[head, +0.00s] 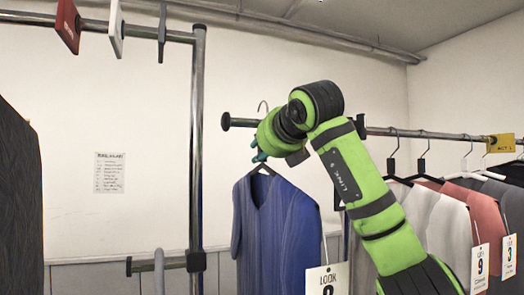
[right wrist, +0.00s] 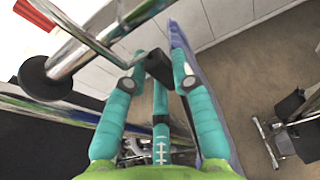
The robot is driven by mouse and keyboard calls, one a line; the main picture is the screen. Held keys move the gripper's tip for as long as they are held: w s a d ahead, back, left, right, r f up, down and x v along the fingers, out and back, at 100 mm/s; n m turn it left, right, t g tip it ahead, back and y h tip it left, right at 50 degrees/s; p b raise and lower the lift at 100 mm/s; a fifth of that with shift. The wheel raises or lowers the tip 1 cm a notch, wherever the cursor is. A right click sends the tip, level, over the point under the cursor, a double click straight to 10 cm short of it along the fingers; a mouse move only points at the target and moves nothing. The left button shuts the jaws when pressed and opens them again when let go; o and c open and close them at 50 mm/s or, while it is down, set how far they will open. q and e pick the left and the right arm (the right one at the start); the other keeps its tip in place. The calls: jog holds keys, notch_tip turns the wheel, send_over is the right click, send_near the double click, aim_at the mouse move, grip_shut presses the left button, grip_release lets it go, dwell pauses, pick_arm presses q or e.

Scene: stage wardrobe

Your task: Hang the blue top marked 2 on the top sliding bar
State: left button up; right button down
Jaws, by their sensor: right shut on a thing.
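The blue top (head: 275,225) hangs on a dark hanger in the head view. A white tag (head: 327,280) by its lower right reads LOOK, but its number is cut off. My right gripper (head: 260,153), with teal fingers, is shut on the hanger just above the collar. The hanger's hook (head: 262,106) shows above, near the capped end of the right rail; I cannot tell if it touches. In the right wrist view the teal fingers (right wrist: 158,80) close around a dark piece, with the top as a blue strip (right wrist: 181,45). The left rack's upper bar (head: 180,35) is higher. My left gripper is out of view.
The right rail (head: 440,135) carries several garments on hangers. Red (head: 68,25) and white (head: 116,28) markers hang on the left upper bar. A chrome post (head: 197,150) and a short lower bar (head: 160,264) stand left of the top. Dark clothing (head: 18,200) fills the far left.

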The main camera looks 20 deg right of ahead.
aim_at(263, 165)
jog(key=shift+f+b, duration=1.5)
jog(key=shift+f, duration=0.2)
jog(key=c, duration=1)
grip_release()
jog(key=shift+r, duration=0.1)
jog(key=shift+o, duration=0.2)
jog(key=shift+s, duration=0.1)
jog(key=v, duration=1.2)
